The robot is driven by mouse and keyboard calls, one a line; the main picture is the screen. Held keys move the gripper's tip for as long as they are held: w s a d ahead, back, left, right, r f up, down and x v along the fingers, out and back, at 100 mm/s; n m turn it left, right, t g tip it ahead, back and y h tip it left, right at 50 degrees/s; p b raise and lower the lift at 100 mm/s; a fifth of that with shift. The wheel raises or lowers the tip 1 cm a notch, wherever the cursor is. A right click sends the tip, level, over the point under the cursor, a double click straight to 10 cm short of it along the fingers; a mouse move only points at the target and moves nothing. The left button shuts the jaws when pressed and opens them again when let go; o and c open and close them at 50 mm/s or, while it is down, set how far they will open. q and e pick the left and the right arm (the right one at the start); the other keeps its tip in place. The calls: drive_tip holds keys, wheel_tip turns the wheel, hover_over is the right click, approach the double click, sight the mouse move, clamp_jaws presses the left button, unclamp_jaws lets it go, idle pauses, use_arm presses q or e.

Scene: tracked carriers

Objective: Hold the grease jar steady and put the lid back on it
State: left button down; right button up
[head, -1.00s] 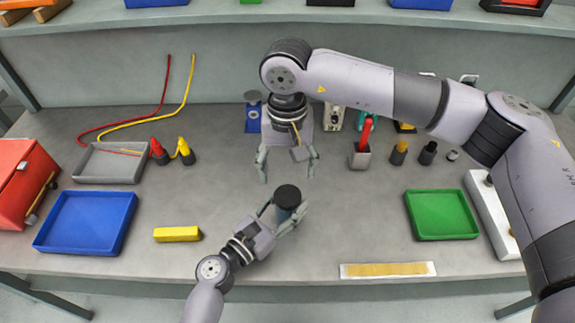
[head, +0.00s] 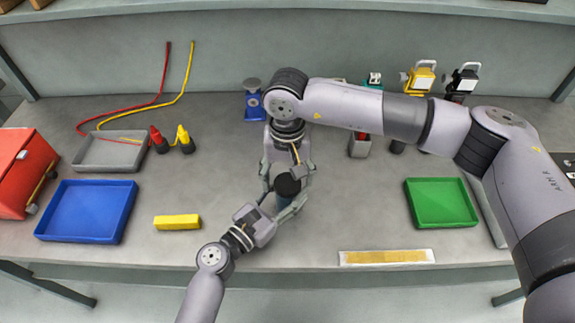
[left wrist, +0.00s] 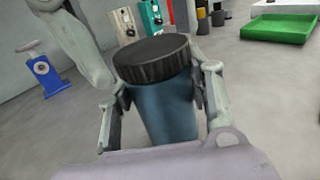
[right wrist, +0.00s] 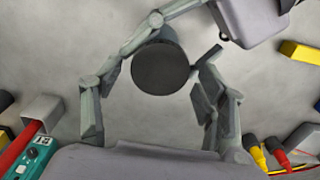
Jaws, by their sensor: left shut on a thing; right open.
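The grease jar (left wrist: 165,108) is a dark blue cylinder in the left wrist view. The black ribbed lid (left wrist: 152,58) sits on its top; I cannot tell whether it is tightened. In the head view the lid (head: 288,184) hides most of the jar. My left gripper (head: 285,204) is shut on the jar, with a finger on each side of it. My right gripper (head: 287,178) is open at the lid, coming from the back. In the right wrist view its fingers stand either side of the lid (right wrist: 160,68), apparently without gripping it.
A yellow block (head: 177,222) and a blue tray (head: 88,182) lie to the left. A green tray (head: 441,202) lies to the right, a yellow-strip board (head: 386,257) at the front edge. A grey holder (head: 359,147) and a blue stand (head: 252,104) are behind.

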drive_tip(key=shift+f, duration=0.3)
drive_tip(key=shift+c, duration=0.4)
drive_tip(key=c, duration=1.1)
use_arm(q)
drive_tip(key=shift+r, duration=0.1)
use_arm(e)
drive_tip(key=m, duration=0.6)
drive_tip(key=shift+m, duration=0.3)
drive_tip(key=shift+c, duration=0.2)
drive_tip(key=m, duration=0.6)
drive_tip(key=shift+m, duration=0.3)
drive_tip(key=o, duration=1.3)
